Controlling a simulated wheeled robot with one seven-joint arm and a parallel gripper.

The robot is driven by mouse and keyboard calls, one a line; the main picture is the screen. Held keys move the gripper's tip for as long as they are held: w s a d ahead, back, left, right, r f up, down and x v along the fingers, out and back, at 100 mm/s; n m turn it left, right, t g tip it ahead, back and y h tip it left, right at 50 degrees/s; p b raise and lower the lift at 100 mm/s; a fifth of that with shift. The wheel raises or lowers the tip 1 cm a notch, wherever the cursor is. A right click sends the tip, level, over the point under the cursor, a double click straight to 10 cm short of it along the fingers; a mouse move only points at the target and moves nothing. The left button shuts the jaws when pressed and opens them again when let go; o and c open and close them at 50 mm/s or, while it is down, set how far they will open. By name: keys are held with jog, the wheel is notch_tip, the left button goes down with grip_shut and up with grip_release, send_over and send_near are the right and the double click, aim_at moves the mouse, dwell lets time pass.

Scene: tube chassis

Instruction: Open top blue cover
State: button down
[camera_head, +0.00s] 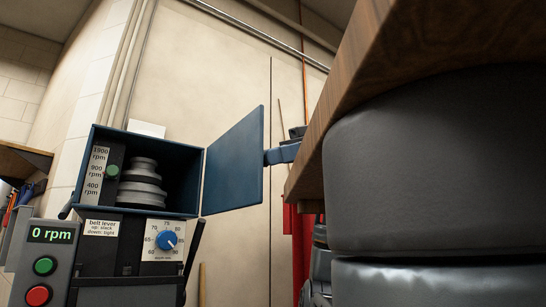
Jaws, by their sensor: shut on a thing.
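The top blue cover (234,160) is swung open to the right on the blue housing (150,210) of the drill machine. It stands out from the housing's right edge. A blue handle (281,155) sticks out from the cover's right edge. A small dark part at this handle, partly hidden behind the wooden edge, looks like the tip of my gripper (297,133). It appears shut on the handle, but the contact is mostly hidden. Inside the open housing are grey stepped pulleys (142,184) and a speed label (98,172).
A wooden edge (360,75) and a large dark grey rounded body (430,160) fill the right side and hide much behind them. A control box (52,235) reading 0 rpm, with green and red buttons, stands at lower left. A blue dial (166,240) sits below the housing.

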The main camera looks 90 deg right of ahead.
jog(key=c, duration=0.8)
grip_release()
jog(key=b+v, duration=0.1)
jog(key=v, duration=0.6)
jog(key=shift+s, duration=0.3)
jog(key=shift+d+r, duration=0.1)
jog(key=shift+r, duration=0.05)
